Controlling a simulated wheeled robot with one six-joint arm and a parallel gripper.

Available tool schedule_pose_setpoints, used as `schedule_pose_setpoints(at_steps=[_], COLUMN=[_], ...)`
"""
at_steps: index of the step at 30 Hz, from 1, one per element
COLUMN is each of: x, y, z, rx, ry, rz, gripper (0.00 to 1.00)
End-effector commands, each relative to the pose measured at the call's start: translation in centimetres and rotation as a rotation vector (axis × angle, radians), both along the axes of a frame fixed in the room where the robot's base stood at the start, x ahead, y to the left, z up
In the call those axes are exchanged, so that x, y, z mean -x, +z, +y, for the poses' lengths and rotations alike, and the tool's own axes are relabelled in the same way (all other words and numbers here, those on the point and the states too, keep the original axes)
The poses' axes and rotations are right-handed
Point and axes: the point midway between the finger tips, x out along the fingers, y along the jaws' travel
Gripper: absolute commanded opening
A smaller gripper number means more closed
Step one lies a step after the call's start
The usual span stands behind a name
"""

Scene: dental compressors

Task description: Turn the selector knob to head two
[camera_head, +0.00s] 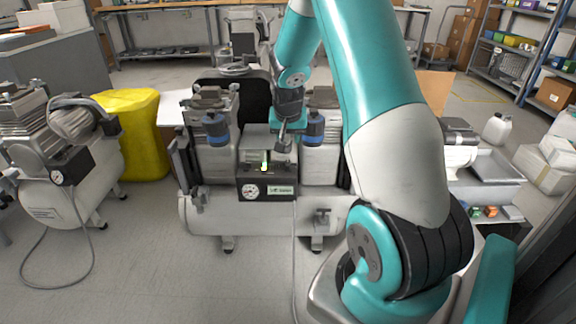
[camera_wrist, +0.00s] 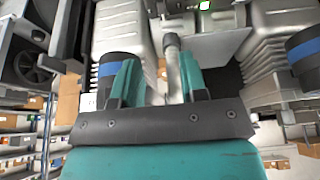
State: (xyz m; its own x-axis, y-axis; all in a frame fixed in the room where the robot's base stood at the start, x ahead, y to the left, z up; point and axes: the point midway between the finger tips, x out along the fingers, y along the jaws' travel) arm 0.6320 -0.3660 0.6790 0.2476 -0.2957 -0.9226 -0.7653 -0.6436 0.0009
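The compressor's black control box (camera_head: 266,188) is at the centre of the head view, with a round gauge and a pale label on its front. A small bright green and white mark (camera_head: 264,160) shows on its top edge; a similar mark (camera_wrist: 204,4) is at the wrist view's top edge. I cannot clearly make out the selector knob or its setting. My gripper (camera_wrist: 160,62) has its two teal fingers apart. A grey pipe-like part (camera_wrist: 173,62) shows between or beyond them; contact cannot be told. In the head view my gripper (camera_head: 283,128) is just above and behind the box.
Ribbed compressor heads with blue-banded black cylinders (camera_head: 216,128) flank the box closely. The white tank (camera_head: 250,217) lies below. Another compressor (camera_head: 60,160) and a yellow container (camera_head: 132,135) stand at left. The grey floor in front is mostly clear, except for cables.

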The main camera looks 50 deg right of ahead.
Motion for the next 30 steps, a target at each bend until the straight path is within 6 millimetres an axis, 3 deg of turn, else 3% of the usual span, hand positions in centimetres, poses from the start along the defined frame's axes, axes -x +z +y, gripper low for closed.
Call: schedule_pose_setpoints(at_steps=[9,18,24,30], x=[-1.7,-3.2,-3.8,-3.8], y=[-7.1,-12.5,-14.1,-14.3], z=[-1.9,-3.7,-4.2,-4.3], rx=[-0.004,-0.004,-0.003,-0.003], ry=[0.002,0.004,0.005,0.005], rz=[0.003,0.002,0.001,0.001], gripper=[0.39,0.39,0.39,0.39])
